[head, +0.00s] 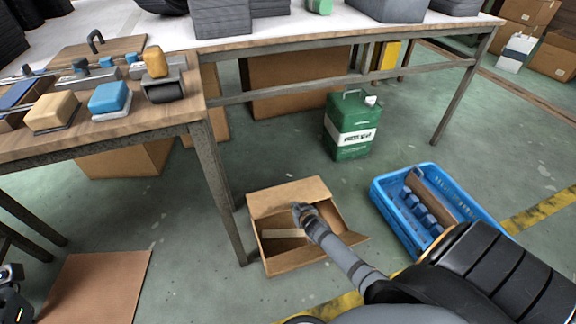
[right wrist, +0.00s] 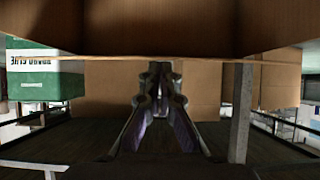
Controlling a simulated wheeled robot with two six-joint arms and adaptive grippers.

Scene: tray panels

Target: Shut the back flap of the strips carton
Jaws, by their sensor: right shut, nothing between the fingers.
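The strips carton (head: 287,267) stands open on the floor, with a pale strip (head: 284,234) inside. Its back flap (head: 288,194) is raised at the far side, away from the opening. My right gripper (head: 300,211) is shut and empty, over the opening just in front of the back flap; I cannot tell whether it touches. In the right wrist view its closed fingers (right wrist: 158,95) point ahead, and a brown cardboard panel (right wrist: 150,30) fills the top. At the lower left of the head view, a dark part that seems to be my left gripper (head: 12,275) is cut off.
A blue crate (head: 386,206) with blue items and cardboard stands right of the carton. A green canister (head: 349,127) stands behind it. A table leg (head: 224,190) rises close to the carton's left side. A flat brown sheet (head: 95,290) lies on the floor at left.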

